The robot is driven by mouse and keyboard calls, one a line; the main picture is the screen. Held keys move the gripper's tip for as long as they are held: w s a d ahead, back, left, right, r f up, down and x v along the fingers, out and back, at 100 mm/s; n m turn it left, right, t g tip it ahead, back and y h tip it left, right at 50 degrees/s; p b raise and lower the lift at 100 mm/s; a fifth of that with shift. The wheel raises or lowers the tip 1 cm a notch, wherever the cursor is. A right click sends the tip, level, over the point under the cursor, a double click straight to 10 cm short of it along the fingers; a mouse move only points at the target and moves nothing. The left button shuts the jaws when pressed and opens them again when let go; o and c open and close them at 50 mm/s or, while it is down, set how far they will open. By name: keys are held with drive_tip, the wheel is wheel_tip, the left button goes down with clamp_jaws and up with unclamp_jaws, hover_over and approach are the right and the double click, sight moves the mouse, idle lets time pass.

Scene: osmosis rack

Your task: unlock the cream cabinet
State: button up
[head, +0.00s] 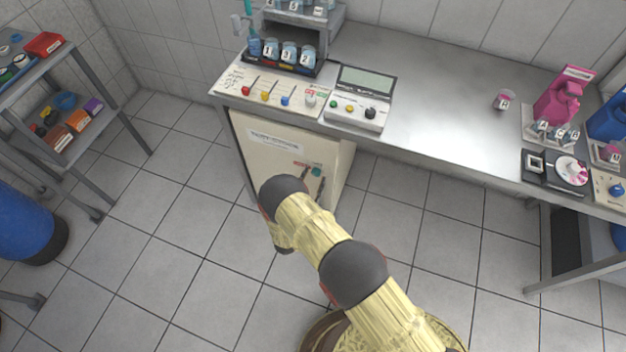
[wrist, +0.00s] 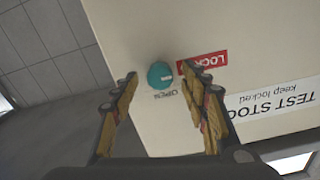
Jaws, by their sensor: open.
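The cream cabinet (head: 270,155) stands under the left part of the metal bench. Its door carries a round teal knob (head: 316,171), which also shows in the wrist view (wrist: 159,75). A red label starting "LOCK" (wrist: 204,62) and the word "OPEN" (wrist: 167,98) are beside the knob, upside down in the wrist view. A small pale mark on the knob is on the red label's side. My gripper (wrist: 160,72) is open, with its fingertips on either side of the knob. I cannot tell whether they touch it. In the head view my arm hides most of the gripper.
A white "TEST STOCK keep locked" label (wrist: 275,99) is on the door. The bench (head: 435,100) above holds a panel with coloured knobs (head: 265,94) and a display unit (head: 360,98). A shelf rack (head: 98,95) stands at left.

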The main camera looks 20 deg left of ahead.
drive_tip(key=shift+c, duration=0.6)
drive_tip(key=c, duration=1)
drive_tip(key=shift+m, duration=0.3)
drive_tip(key=shift+c, duration=0.2)
drive_tip(key=m+b, duration=0.2)
drive_tip(key=m, duration=0.2)
drive_tip(key=m+b, duration=0.1)
drive_tip(key=m, duration=0.3)
drive_tip(key=shift+m, duration=0.4)
drive_tip(key=m+b, duration=0.2)
drive_tip(key=m, duration=0.2)
drive_tip(key=shift+m, duration=0.3)
drive_tip(key=shift+m+b, duration=0.85)
drive_tip(key=shift+m, duration=1.05)
